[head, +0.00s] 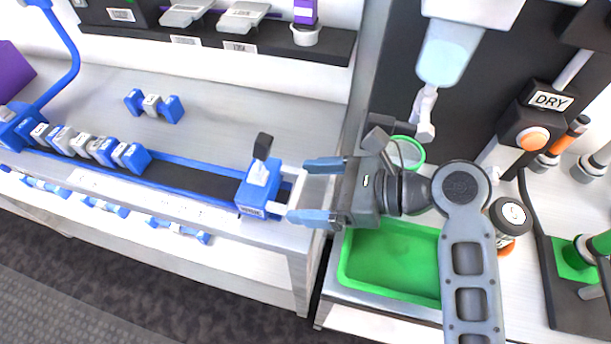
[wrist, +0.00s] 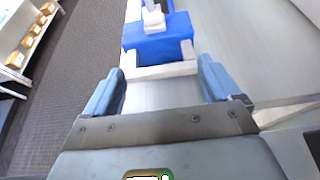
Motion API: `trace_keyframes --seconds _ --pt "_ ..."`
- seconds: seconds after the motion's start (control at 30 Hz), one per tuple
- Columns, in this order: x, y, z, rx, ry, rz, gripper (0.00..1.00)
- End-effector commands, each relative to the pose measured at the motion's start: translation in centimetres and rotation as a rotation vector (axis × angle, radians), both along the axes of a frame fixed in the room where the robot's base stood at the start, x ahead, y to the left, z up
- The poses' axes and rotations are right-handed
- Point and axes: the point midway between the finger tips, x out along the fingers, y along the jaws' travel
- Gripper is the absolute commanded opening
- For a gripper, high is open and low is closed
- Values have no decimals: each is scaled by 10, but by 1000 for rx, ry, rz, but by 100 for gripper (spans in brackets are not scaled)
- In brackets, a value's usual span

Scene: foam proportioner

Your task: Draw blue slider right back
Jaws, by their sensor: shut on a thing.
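The blue slider (head: 252,197) is a blue block with a label on its front and a white and dark upright piece on top. It sits at the right end of a dark track (head: 200,182) with blue edges. A white U-shaped handle (wrist: 161,71) sticks out from the slider towards my gripper. My gripper (head: 297,192) is shut on this handle, with one pale blue finger at each side. In the wrist view the slider (wrist: 158,42) is straight ahead between the fingertips. The exact finger contact is hard to see.
Several blue and grey blocks (head: 88,146) stand in a row at the track's left part. A separate blue and grey piece (head: 153,105) lies behind on the bench. To the right are a green tray (head: 390,262) and a DRY station (head: 527,125).

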Motion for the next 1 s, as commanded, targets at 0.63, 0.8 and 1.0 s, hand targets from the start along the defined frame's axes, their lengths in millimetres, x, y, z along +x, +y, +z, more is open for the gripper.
trace_keyframes --seconds 0.63,0.8,1.0 --pt "-4 -11 -1 -3 2 -4 98" --pt "-4 -10 -1 -1 0 -3 100" --pt "-6 -17 3 0 -1 -5 100"
